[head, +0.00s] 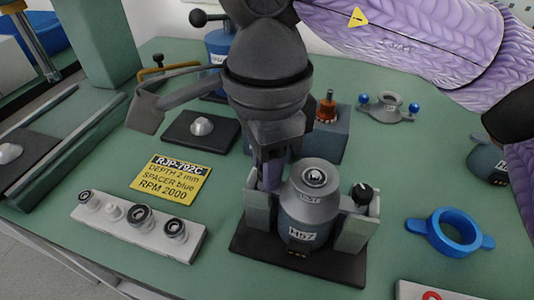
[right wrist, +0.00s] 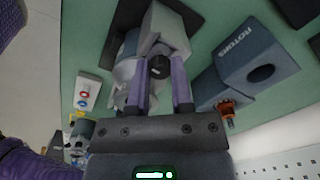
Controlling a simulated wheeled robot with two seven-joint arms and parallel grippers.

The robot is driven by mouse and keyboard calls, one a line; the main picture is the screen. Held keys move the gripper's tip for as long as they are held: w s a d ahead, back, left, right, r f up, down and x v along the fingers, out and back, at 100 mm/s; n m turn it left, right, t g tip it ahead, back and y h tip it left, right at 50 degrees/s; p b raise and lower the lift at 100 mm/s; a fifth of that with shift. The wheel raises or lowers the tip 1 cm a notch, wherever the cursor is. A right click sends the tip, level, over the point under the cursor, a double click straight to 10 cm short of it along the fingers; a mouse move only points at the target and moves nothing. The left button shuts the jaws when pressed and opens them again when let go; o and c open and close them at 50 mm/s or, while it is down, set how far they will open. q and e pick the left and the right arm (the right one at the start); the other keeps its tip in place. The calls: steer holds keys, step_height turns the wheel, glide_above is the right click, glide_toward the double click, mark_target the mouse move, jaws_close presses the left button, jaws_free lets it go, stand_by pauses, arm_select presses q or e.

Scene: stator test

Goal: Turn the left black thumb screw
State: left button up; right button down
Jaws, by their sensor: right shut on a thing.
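A grey motor housing marked HS7 (head: 305,215) stands upright in a dark-based fixture (head: 300,262) between two light grey side blocks. A black thumb screw (head: 362,193) shows on the right block. My right gripper (head: 270,180) points down at the left block in the head view and hides the left thumb screw there. In the right wrist view the left black thumb screw (right wrist: 158,68) lies between the purple fingertips of my right gripper (right wrist: 160,75), which is shut on it. My left gripper is out of view.
A yellow sign (head: 171,180) and a white block with several bearings (head: 138,225) lie to the left. A blue ring with two lugs (head: 456,233) lies to the right. A blue-grey rotor box (head: 338,135) stands close behind the fixture.

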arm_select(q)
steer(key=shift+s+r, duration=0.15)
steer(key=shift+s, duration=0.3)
arm_select(e)
steer(key=shift+n, duration=0.5)
steer(key=c, duration=0.7)
jaws_free()
steer(key=shift+o, duration=1.1)
step_height(320, 180, up, 9)
steer(key=p, duration=0.4)
steer(key=shift+p, duration=0.35)
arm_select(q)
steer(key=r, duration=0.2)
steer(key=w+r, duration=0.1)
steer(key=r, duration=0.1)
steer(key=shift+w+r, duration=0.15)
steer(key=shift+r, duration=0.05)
arm_select(e)
steer(key=shift+r, duration=0.45)
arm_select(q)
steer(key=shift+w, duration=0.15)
